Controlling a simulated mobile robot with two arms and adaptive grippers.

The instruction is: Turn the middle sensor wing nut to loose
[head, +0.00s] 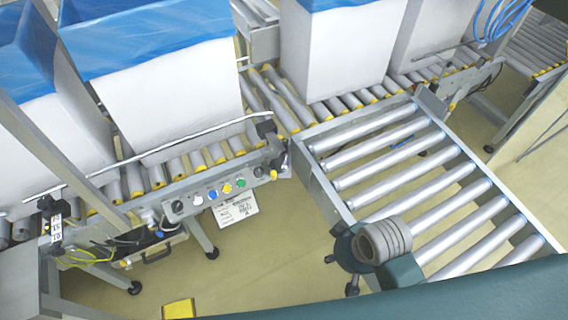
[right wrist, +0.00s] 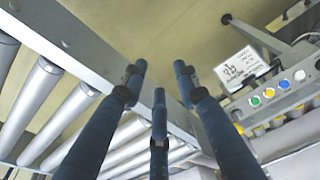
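The middle sensor bracket (head: 267,130) appears as a dark fitting on the rail above the right end of the button panel. Its wing nut is too small to make out, and I cannot tell whether it is loose or tight. My right gripper (head: 342,245) is low at the left edge of the empty roller section, apart from the bracket. In the right wrist view its three dark fingers (right wrist: 160,82) are spread and empty. My left gripper is not in view.
The button panel (head: 212,195) has a white label sheet (head: 236,208) hanging below it. The empty roller conveyor (head: 400,180) is beside my right gripper. White boxes with blue liners (head: 345,55) stand on the rollers behind. Open floor lies between panel and roller section.

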